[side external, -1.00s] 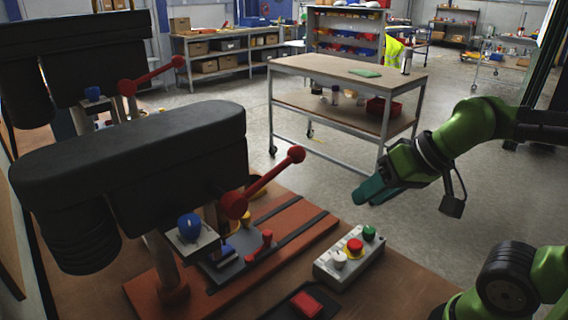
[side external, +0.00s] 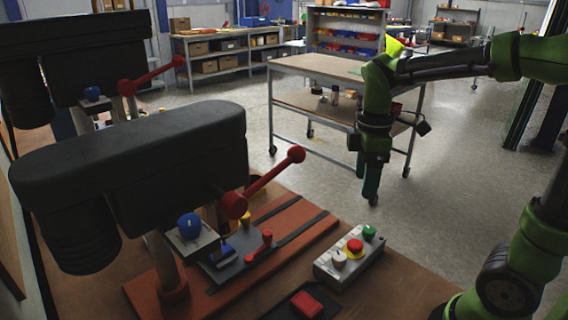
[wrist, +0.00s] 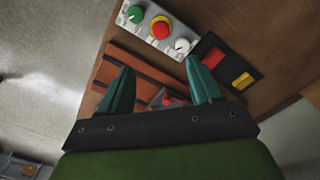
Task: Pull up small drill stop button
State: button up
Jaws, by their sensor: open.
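A grey control box (side external: 336,274) sits on the brown bench, with a red stop button (side external: 355,245) on a yellow collar between a green button (side external: 369,232) and a white knob (side external: 339,258). In the wrist view the red stop button (wrist: 160,28) is at the top, beyond my fingertips. My gripper (side external: 371,200) points down above and behind the box, apart from it. In the wrist view my gripper (wrist: 165,75) shows two teal fingers spread apart with nothing between them.
The near drill press (side external: 130,150) stands left of the box, its red lever (side external: 270,180) reaching toward it. A black tray with a red block (side external: 306,304) lies in front of the box. A wheeled table (side external: 335,65) stands behind.

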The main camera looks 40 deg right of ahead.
aim_at(355, 243)
notch_tip(355, 243, down, 17)
jog(key=shift+r, duration=0.1)
dwell(0.4)
